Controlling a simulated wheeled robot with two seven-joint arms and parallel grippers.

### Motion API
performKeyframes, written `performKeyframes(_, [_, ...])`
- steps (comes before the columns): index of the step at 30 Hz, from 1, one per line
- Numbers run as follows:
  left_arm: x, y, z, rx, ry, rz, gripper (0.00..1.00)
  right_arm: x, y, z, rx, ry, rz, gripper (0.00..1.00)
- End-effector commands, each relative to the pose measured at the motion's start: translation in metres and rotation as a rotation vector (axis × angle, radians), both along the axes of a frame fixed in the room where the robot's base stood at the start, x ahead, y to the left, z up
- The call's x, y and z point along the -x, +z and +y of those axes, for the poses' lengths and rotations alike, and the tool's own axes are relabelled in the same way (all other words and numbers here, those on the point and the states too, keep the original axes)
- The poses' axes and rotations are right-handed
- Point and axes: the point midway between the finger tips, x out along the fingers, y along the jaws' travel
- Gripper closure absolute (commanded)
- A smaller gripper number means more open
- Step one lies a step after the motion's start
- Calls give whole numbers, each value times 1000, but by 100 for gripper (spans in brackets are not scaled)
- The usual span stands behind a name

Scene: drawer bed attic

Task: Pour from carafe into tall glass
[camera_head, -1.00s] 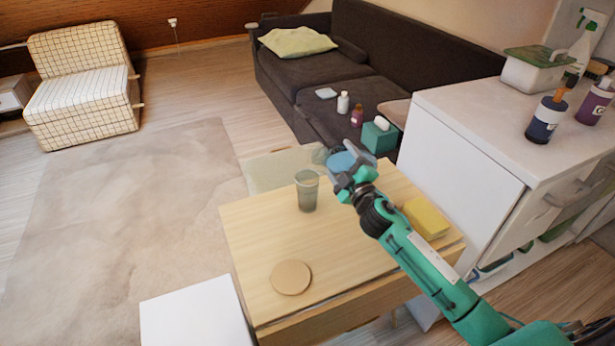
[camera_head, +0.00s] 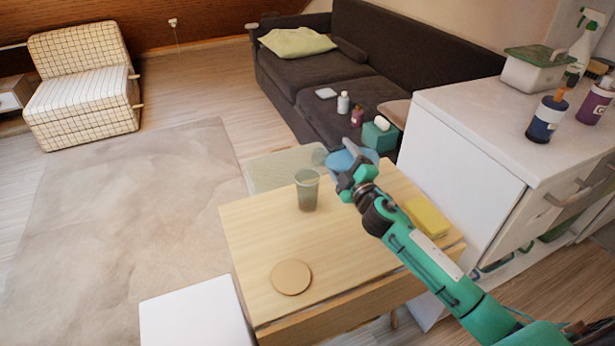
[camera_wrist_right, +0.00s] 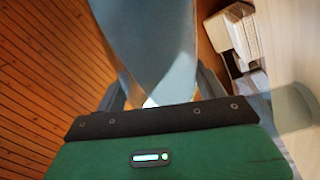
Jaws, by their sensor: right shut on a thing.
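The tall glass (camera_head: 307,190), greenish and see-through, stands upright near the back edge of the small wooden table (camera_head: 250,245). My right gripper (camera_head: 347,178) is just to the right of the glass, above the table. It is shut on the blue carafe (camera_head: 350,160), which shows only partly behind the fingers and looks tilted. In the right wrist view the carafe (camera_wrist_right: 150,45) fills the space between the fingers. A pale see-through shape at the right edge there may be the glass. I cannot see any liquid stream. My left gripper is out of view.
A round tan coaster (camera_head: 291,277) and a yellow block (camera_head: 427,217) lie on the table. A white cabinet (camera_head: 460,160) stands close on the right, with bottles on top. A dark sofa (camera_head: 320,85) is behind.

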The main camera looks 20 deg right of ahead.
Motion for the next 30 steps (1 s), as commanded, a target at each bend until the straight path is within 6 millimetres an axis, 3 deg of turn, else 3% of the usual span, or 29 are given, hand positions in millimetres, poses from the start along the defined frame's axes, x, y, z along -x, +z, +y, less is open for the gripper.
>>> performKeyframes(30, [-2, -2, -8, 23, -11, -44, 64, 0, 1, 0, 112, -1, -19, 60])
